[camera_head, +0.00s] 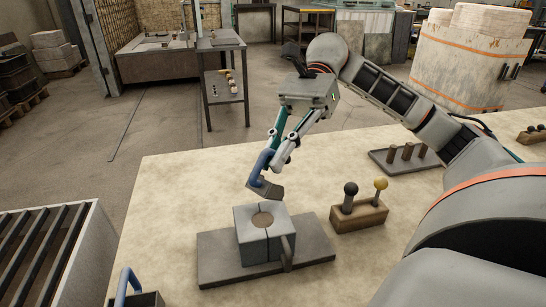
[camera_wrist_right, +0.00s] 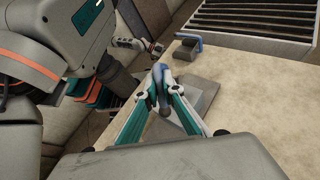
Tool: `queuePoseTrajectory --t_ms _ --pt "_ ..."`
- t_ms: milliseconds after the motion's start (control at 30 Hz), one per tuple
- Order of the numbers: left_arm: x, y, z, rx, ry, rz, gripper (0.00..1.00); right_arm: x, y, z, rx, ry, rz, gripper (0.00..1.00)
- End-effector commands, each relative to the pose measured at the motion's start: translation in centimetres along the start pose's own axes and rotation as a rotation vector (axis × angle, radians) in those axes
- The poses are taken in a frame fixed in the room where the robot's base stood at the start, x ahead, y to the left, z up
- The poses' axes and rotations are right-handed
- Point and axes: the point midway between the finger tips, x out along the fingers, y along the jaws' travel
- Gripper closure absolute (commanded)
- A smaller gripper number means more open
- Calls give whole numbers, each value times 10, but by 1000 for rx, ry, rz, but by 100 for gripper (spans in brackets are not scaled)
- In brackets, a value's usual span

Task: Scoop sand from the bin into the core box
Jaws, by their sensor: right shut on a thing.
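My right gripper (camera_head: 274,160) is shut on the blue handle of a scoop (camera_head: 265,189). The scoop's grey end hangs just above the core box and looks tilted. The scoop also shows between the fingers in the right wrist view (camera_wrist_right: 161,98). The core box (camera_head: 254,248) is a grey split block on a flat grey plate (camera_head: 220,270). Its round top opening shows brown; I cannot tell how full it is. A part of my left arm seems to show in the right wrist view, with its gripper (camera_wrist_right: 156,48) too small to read. I cannot make out a sand bin for sure.
A slatted grey bin (camera_head: 95,235) stands left of the table (camera_head: 165,195). A blue-handled tool (camera_head: 126,283) lies at the near left edge. A wooden block with two knobbed pins (camera_head: 360,216) stands right of the core box. A tray with brown cylinders (camera_head: 400,158) is farther right.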

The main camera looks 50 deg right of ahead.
Motion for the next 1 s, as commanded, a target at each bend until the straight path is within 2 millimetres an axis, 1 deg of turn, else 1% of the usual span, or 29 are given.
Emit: queuePoseTrajectory --t_ms 100,200,500,567,733,867,1000 --pt "-1 -1 -3 1 4 -2 60 -3 2 6 4 78 -10 100" --pt "-1 -2 -4 1 4 -4 60 -4 2 9 17 146 -20 100" --pt "-10 -12 -11 4 -2 -27 60 -10 6 24 56 413 -47 100" --pt "-13 -14 -9 3 -11 -31 60 -11 6 26 67 465 -51 100" --pt "-21 -16 -14 -7 -19 -35 60 -13 6 28 95 593 -60 100" --pt "-25 -14 -22 -19 -12 -29 60 -11 5 24 111 647 -60 100" --pt "-28 -12 -24 -28 -13 -23 60 -10 4 21 122 686 -60 100"
